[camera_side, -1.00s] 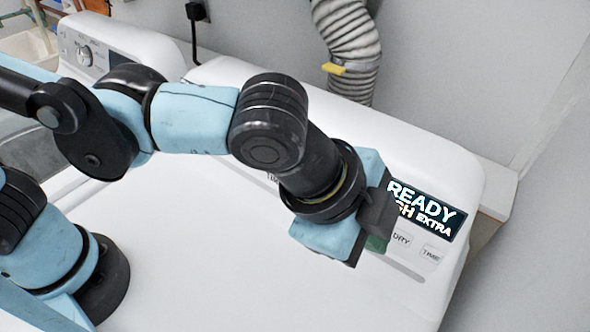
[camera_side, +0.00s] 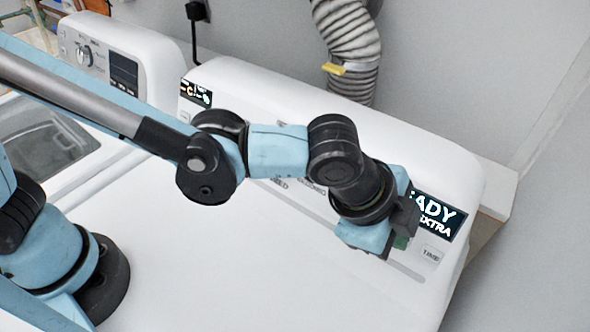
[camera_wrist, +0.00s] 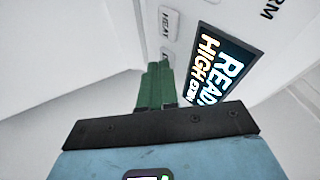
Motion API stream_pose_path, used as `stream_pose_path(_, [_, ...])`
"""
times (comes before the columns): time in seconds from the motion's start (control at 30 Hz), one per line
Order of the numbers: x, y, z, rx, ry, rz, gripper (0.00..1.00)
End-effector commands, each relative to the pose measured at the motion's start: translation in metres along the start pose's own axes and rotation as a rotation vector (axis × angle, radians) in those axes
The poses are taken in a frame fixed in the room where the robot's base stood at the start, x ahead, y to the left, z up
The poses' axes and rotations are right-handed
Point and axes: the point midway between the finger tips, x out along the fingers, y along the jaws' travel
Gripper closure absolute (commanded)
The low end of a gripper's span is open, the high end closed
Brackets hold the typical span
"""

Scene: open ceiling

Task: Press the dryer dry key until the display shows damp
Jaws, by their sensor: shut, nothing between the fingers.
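The dryer's display (camera_side: 440,215) is lit, its left part hidden by my gripper in the side view. In the wrist view the display (camera_wrist: 222,68) reads READY above HIGH and a partly cut word; the side view shows EXTRA. My gripper (camera_side: 402,241) is shut and empty, at the panel just below the display. Its green fingers (camera_wrist: 157,68) show in the wrist view beside a key with a partly hidden label starting with D (camera_wrist: 166,57). The DRY key is covered in the side view. I cannot tell whether the fingertips touch it.
The TIME key (camera_side: 432,254) is right of my gripper. The HEAT key (camera_wrist: 169,22) shows in the wrist view. A washer (camera_side: 110,60) stands at the left, and a ribbed hose (camera_side: 350,45) rises behind the dryer.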

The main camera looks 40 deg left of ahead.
Motion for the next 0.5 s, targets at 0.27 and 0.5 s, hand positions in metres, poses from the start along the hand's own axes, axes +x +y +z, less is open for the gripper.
stream_pose_path(0.27, [0.009,-0.011,0.002,-0.002,-0.002,-0.001,1.00])
stream_pose_path(0.5, [0.013,-0.016,0.003,-0.001,-0.002,-0.006,1.00])
